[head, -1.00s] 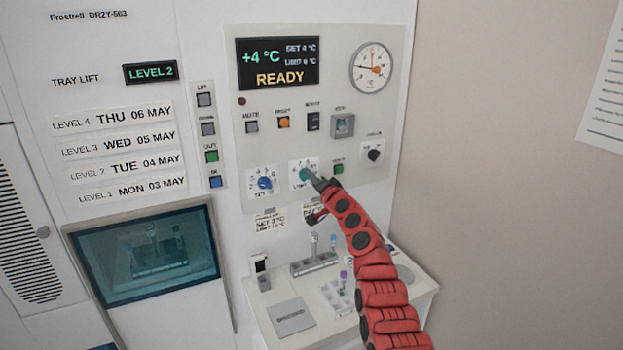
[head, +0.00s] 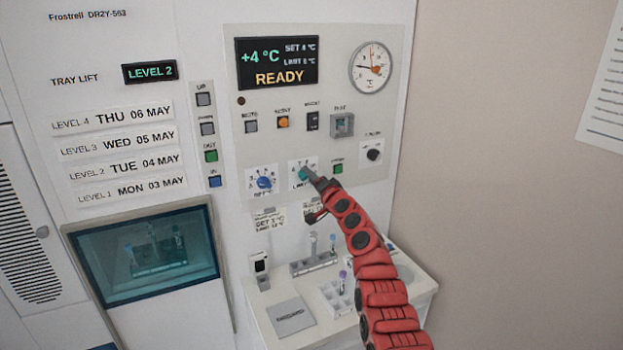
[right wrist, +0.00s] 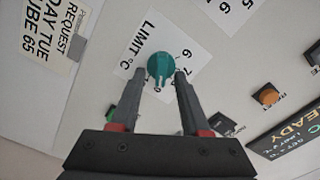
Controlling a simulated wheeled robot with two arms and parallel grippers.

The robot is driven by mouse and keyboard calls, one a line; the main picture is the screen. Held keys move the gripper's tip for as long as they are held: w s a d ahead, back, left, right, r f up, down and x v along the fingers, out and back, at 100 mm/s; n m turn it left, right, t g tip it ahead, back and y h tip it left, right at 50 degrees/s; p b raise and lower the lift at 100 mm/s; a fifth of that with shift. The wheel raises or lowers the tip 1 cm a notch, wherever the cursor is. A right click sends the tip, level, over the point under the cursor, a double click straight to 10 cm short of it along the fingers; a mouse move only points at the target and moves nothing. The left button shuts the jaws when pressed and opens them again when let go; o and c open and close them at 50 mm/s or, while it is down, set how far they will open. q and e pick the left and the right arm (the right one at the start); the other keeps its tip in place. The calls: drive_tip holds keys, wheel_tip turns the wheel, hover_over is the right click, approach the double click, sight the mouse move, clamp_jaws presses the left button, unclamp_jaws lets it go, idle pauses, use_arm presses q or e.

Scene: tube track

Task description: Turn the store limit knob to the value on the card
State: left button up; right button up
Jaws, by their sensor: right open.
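The teal limit knob (head: 304,174) is on the control panel, on a white label with a number scale. In the right wrist view the same knob (right wrist: 160,66) sits between the tips of my right gripper (right wrist: 160,76). The fingers are apart, one on each side of the knob; I cannot tell whether they touch it. In the head view my right gripper (head: 314,178) covers part of the knob and its scale. A card (head: 269,222) with a set line and a limit line hangs below the panel; its figures are too blurred to read surely. My left gripper is not in view.
The blue set knob (head: 264,182) is just left of the limit knob. The display (head: 278,63) reads +4 °C and READY. Buttons and a dial gauge (head: 371,68) are above. A shelf (head: 262,318) with racks and tubes juts out below.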

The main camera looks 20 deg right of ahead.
drive_tip(key=s+b, duration=0.2)
drive_tip(key=s, duration=1.5)
drive_tip(key=shift+s+d+b, duration=0.2)
drive_tip(key=shift+d+b, duration=0.1)
drive_tip(key=shift+d, duration=0.15)
